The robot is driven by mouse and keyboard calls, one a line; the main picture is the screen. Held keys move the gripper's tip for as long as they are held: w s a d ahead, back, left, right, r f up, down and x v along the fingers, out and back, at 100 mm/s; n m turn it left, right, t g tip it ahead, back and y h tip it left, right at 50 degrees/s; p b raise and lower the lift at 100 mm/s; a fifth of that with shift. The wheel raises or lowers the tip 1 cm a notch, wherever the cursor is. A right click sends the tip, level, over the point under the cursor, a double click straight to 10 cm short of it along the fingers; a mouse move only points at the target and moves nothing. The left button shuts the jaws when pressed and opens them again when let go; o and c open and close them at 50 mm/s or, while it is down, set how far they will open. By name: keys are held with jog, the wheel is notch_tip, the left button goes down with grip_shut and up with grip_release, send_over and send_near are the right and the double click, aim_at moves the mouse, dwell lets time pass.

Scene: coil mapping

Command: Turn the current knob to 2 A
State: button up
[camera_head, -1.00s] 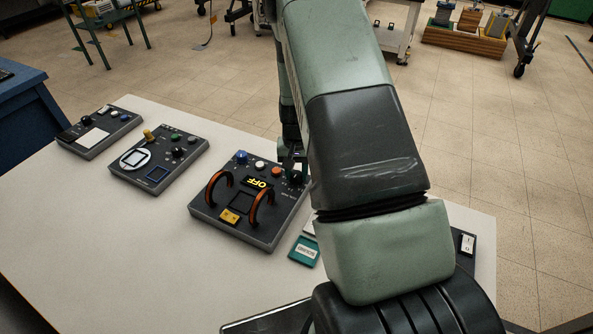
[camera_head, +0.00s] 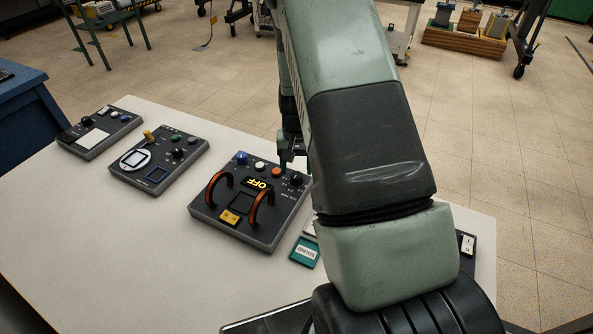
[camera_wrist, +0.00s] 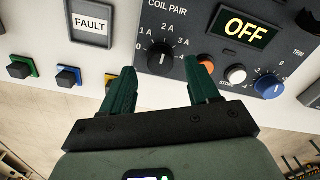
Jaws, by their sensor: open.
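The current knob (camera_wrist: 160,58) is a round black knob on the dark coil panel (camera_wrist: 215,75), with A markings around it. In the wrist view its white pointer line looks upright, roughly toward the 2 A mark. In the head view the knob (camera_head: 296,180) sits at the panel's far right corner, its pointer too small to read. My gripper (camera_wrist: 158,74) is open and empty, its green fingertips apart on either side of the knob in the picture. In the head view my gripper (camera_head: 291,160) is behind and above the knob, clear of it.
The panel's display (camera_wrist: 245,28) reads OFF. Two orange handles (camera_head: 262,210) rise from the panel. A teal card (camera_head: 304,252) lies nearby.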

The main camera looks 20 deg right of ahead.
notch_tip(320, 180, up, 8)
jog(key=shift+r, duration=0.15)
dwell(0.5)
notch_tip(320, 180, up, 11)
jog(key=n+t, duration=0.1)
send_over(297, 175)
jog(key=s+a, duration=0.3)
jog(key=s+a+r+n+t, duration=0.1)
jog(key=s+a+r+t, duration=0.1)
jog(key=s+r, duration=0.6)
jog(key=s+a+r+n+t, duration=0.1)
jog(key=s+r, duration=0.3)
jog(key=s, duration=0.3)
jog(key=s+a+r+n+t, duration=0.1)
jog(key=s+r, duration=0.4)
jog(key=s, duration=0.3)
jog(key=shift+s+a+r+t, duration=0.2)
jog(key=shift+a+t, duration=0.1)
jog(key=shift+a, duration=0.1)
jog(key=shift+c, duration=0.2)
